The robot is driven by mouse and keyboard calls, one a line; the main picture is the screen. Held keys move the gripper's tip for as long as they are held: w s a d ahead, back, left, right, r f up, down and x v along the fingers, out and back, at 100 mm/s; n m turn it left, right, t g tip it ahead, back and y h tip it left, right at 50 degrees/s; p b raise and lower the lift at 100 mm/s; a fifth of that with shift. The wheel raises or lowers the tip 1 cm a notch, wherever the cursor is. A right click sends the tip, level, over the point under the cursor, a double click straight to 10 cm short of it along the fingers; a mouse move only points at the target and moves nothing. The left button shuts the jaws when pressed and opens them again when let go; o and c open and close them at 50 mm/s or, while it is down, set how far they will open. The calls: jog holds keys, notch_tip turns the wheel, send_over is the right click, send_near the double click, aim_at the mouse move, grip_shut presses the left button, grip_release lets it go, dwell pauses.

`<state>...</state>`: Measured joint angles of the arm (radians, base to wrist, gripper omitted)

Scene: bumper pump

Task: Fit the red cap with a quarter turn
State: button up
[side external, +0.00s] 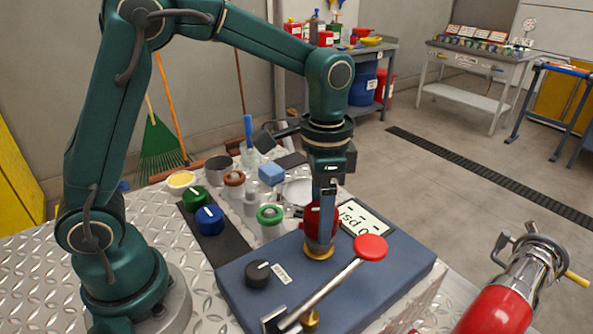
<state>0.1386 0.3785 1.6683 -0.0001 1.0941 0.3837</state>
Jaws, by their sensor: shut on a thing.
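The red cap (309,222) shows on both sides of the fingers of my gripper (320,236), above the blue-grey pump box. My gripper points straight down and is shut on the red cap; the near finger hides the cap's middle. Directly below the fingertips is a brass ring (319,253) on the box top (395,278). I cannot tell whether the cap touches the ring. A green cap (194,198) and a blue cap (209,220) sit on a black strip (227,249) left of the box.
A metal lever (322,294) with a red round end (371,247) stands close in front of my gripper. A black knob (257,274) and a psi display (367,219) are on the box. Several containers, one green-topped (269,214), crowd behind. A red cylinder (497,312) is at right.

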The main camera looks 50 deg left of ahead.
jog(key=shift+f, duration=0.55)
dwell(0.9)
jog(key=m, duration=0.3)
jog(key=shift+m, duration=1.1)
jog(key=m, duration=0.2)
jog(key=shift+m, duration=1.6)
jog(key=shift+r, duration=0.1)
